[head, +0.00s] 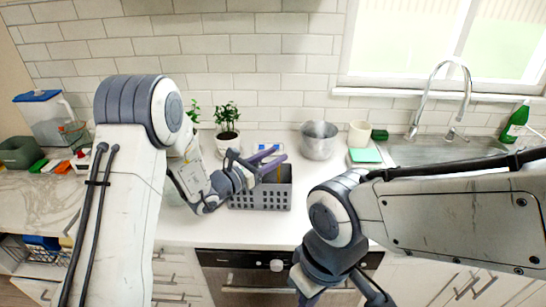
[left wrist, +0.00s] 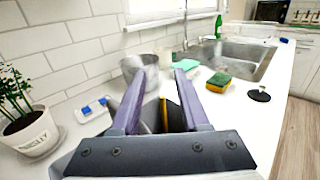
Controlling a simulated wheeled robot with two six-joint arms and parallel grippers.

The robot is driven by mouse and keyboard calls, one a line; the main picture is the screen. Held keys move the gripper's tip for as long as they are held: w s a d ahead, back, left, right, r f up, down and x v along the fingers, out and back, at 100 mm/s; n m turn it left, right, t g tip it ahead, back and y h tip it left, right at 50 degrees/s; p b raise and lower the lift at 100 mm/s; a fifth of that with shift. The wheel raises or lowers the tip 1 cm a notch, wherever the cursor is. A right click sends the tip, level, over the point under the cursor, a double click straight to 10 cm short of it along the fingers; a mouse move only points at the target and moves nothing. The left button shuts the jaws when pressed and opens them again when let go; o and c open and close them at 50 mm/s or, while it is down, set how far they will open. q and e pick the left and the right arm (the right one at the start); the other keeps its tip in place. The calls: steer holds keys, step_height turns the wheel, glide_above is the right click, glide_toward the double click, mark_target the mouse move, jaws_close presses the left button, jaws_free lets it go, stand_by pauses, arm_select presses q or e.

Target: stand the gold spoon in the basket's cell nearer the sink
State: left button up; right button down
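The grey basket (head: 260,196) stands on the counter below my left gripper (head: 270,160). The left gripper's two purple fingers are spread apart over the basket. In the left wrist view, the left gripper (left wrist: 158,80) shows a wide gap with a thin gold piece, the gold spoon (left wrist: 163,118), upright between the fingers and touching neither as far as I can see. The spoon's lower part is hidden, and the divider between cells is not clear. The sink (head: 440,150) is to the right of the basket. My right gripper (head: 338,285) is cut off by the lower picture edge.
A potted plant (head: 228,138) stands behind the basket on the left. A metal pot (head: 319,142) and a cream cup (head: 359,134) stand behind it on the right. A sponge (left wrist: 219,81) lies near the sink. The counter's front strip is clear.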

arm_select(q)
steer(key=b+v, duration=0.3)
steer(key=v, duration=0.7)
steer(key=shift+s+a, duration=0.2)
steer(key=shift+d, duration=0.1)
stand_by(0.4)
